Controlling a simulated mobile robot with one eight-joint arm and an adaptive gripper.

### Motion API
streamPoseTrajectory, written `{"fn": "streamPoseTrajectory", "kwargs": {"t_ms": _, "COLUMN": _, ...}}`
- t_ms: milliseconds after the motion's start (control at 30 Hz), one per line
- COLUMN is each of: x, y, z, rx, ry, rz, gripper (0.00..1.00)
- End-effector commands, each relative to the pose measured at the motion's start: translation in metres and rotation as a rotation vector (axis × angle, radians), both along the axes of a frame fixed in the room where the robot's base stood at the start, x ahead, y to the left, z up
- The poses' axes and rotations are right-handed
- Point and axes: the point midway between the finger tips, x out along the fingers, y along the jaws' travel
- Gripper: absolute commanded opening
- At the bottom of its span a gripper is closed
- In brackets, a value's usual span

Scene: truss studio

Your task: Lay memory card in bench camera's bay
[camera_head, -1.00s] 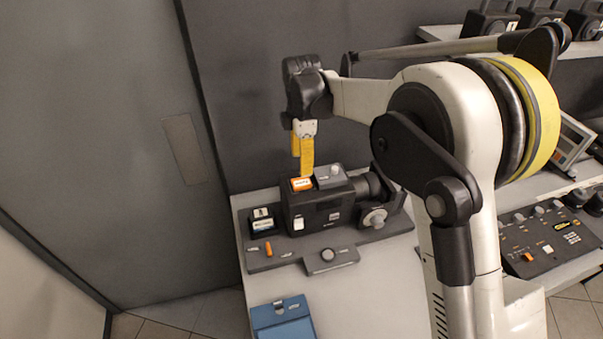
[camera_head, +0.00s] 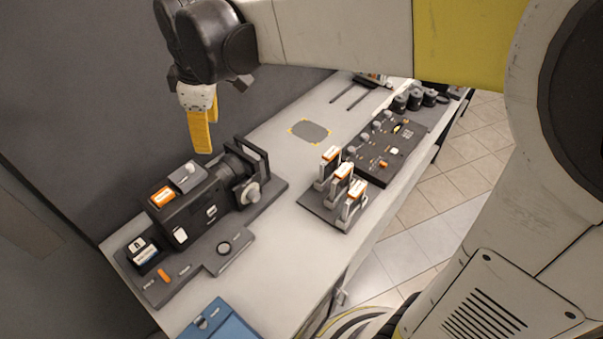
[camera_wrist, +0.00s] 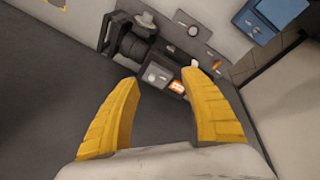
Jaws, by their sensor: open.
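The black bench camera (camera_head: 195,208) stands on a dark base plate at the near left of the bench. A small orange-labelled piece (camera_head: 163,197), which looks like the memory card, lies on top of its body; it also shows in the wrist view (camera_wrist: 176,87). I cannot tell how deep it sits in the bay. My gripper (camera_head: 203,148) is open and empty, above and apart from the camera, with its yellow fingers pointing down. In the wrist view, my fingers (camera_wrist: 160,78) are spread with nothing between them, and the camera (camera_wrist: 150,65) shows beyond.
A small card block (camera_head: 141,250) stands left of the camera, and a blue case (camera_head: 219,322) lies at the front edge. A stand (camera_head: 337,208) holds three orange-topped pieces, with a control panel (camera_head: 385,148) behind. The bench around the yellow-cornered grey patch (camera_head: 310,131) is clear.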

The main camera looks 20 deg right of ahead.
Motion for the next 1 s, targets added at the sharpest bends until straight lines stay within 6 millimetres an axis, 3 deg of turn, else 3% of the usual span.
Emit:
{"fn": "streamPoseTrajectory", "kwargs": {"t_ms": 33, "x": -0.021, "y": -0.022, "z": 0.005, "rx": 0.032, "ry": -0.028, "rz": -0.112, "gripper": 0.54}}
{"fn": "streamPoseTrajectory", "kwargs": {"t_ms": 200, "x": -0.086, "y": -0.080, "z": 0.005, "rx": 0.165, "ry": -0.128, "rz": -0.500, "gripper": 0.54}}
{"fn": "streamPoseTrajectory", "kwargs": {"t_ms": 433, "x": -0.155, "y": -0.126, "z": -0.024, "rx": 0.348, "ry": -0.239, "rz": -0.913, "gripper": 0.54}}
{"fn": "streamPoseTrajectory", "kwargs": {"t_ms": 633, "x": -0.177, "y": -0.139, "z": -0.040, "rx": 0.429, "ry": -0.280, "rz": -1.064, "gripper": 0.54}}
{"fn": "streamPoseTrajectory", "kwargs": {"t_ms": 1000, "x": -0.178, "y": -0.140, "z": -0.041, "rx": 0.437, "ry": -0.282, "rz": -1.076, "gripper": 0.54}}
